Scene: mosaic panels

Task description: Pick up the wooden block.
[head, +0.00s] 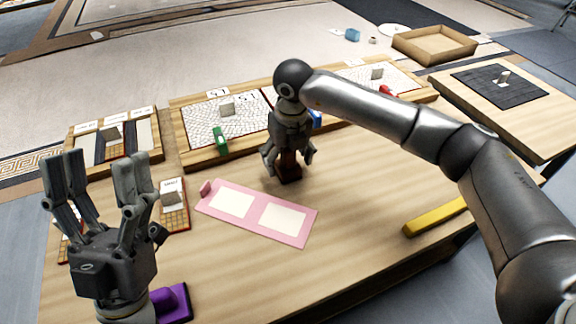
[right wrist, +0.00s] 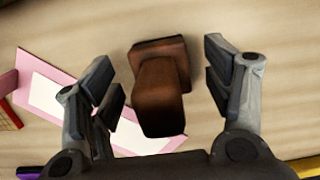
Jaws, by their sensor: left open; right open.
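The wooden block (head: 289,173) is a dark brown piece with a wider base, standing on the table. In the right wrist view the wooden block (right wrist: 160,90) sits between the two open fingers, with a gap on each side. My right gripper (head: 288,160) points down over the block, and its fingers hide part of it. It also shows in the right wrist view (right wrist: 162,92), open. My left gripper (head: 108,185) is open and empty, raised at the lower left of the head view, away from the block.
A pink card with two white panels (head: 244,212) lies left of the block. A yellow bar (head: 436,215) lies to the right, and a purple piece (head: 174,303) at the lower left. Mosaic panels (head: 205,132) line the table's back. Bare table lies in front of the block.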

